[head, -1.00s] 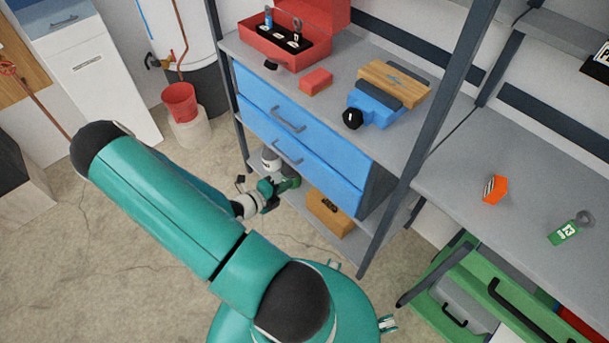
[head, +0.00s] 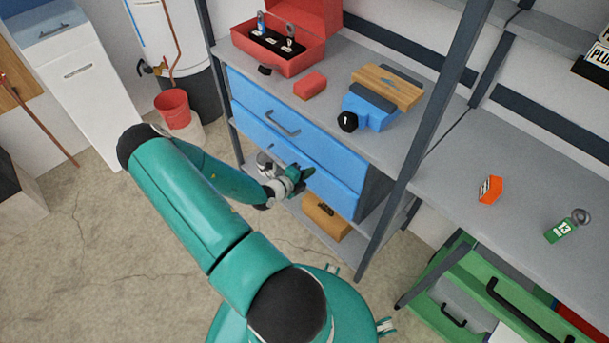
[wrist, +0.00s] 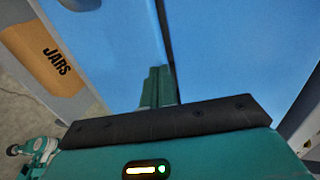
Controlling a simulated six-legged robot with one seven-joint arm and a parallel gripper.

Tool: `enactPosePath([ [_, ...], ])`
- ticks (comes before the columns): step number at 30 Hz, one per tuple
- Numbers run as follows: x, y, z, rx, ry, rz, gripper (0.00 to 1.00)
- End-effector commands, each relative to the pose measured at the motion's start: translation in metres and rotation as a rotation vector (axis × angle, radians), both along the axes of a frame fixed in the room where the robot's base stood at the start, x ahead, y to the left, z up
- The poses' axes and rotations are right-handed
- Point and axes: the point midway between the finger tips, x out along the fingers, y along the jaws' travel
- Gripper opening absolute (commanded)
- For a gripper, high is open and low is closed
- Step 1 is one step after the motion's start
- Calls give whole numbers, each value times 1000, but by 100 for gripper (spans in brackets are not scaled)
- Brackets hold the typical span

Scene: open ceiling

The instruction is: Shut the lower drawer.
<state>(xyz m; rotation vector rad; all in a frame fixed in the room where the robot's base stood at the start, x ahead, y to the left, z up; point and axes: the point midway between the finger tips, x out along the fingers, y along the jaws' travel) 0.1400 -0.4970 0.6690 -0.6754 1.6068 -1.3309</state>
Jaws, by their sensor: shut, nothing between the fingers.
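The lower drawer (head: 332,194) is the lower of two blue drawer fronts in the grey shelf unit. Its front looks near the upper drawer's (head: 325,140); I cannot tell how large any gap is. My gripper (head: 306,176) is in front of the lower drawer and hides part of its front and handle. In the wrist view, my shut, empty fingers (wrist: 158,88) point at blue panels beside a dark seam. They are at or very near the panel surface; contact is unclear.
A tan box (head: 326,216) marked JARS sits on the shelf below the drawers. A dark shelf post (head: 392,210) stands to the right. A red toolbox (head: 300,50) and a blue tool (head: 370,108) are on top. Concrete floor is open to the left.

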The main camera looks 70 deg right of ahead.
Motion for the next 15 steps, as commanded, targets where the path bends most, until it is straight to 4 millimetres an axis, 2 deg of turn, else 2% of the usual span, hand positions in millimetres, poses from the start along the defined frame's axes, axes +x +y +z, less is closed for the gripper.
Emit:
enactPosePath([
  [6, -1, -1, 0, 0, -1, -1, 0],
  [12, -10, -18, 0, 0, 0, -3, 0],
  [15, -11, -20, 0, -1, 0, -2, 0],
])
